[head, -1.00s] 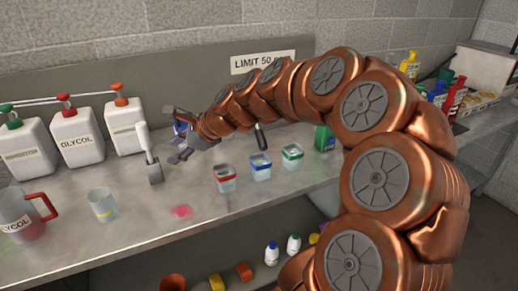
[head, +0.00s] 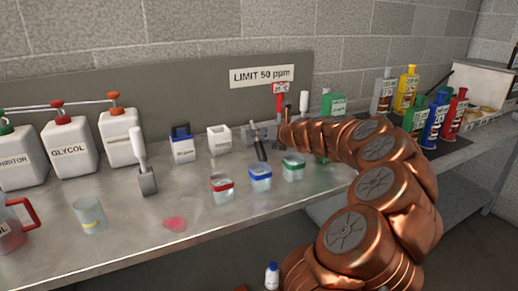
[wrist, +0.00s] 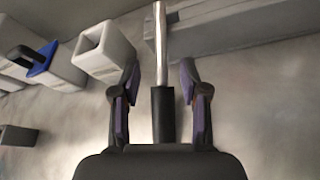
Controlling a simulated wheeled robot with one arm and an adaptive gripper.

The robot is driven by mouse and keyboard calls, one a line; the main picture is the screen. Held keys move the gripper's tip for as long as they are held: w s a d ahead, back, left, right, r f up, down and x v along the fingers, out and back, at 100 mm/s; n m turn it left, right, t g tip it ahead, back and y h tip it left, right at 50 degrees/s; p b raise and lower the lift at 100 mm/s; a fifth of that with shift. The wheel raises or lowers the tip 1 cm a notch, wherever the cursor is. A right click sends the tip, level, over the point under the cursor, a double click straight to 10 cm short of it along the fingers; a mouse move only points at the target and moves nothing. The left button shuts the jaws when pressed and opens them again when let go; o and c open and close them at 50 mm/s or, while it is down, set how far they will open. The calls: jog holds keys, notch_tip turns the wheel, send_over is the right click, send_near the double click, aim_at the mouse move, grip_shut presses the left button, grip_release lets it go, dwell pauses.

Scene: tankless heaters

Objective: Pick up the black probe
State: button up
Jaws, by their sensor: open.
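The black probe (wrist: 163,114) shows in the wrist view as a black handle with a bright metal shaft running up the picture. Its handle lies between the two spread fingers of my gripper (wrist: 159,98), with gaps visible on both sides. The handle's lower end is hidden behind the gripper's body. In the head view my gripper (head: 262,132) is above the back half of the bench, with the dark handle of the probe (head: 260,150) just below it. The gripper is open and holds nothing.
A white open-topped holder (head: 218,139) and a blue-topped white box (head: 182,143) stand left of my gripper. Red-, blue- and green-rimmed cups (head: 293,168) stand in front. A green box (head: 333,105) and a red-topped tool (head: 280,98) are close by my arm.

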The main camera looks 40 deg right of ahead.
jog(key=shift+b+x, duration=0.5)
jog(key=shift+x, duration=1.95)
jog(key=shift+f, duration=0.15)
grip_shut()
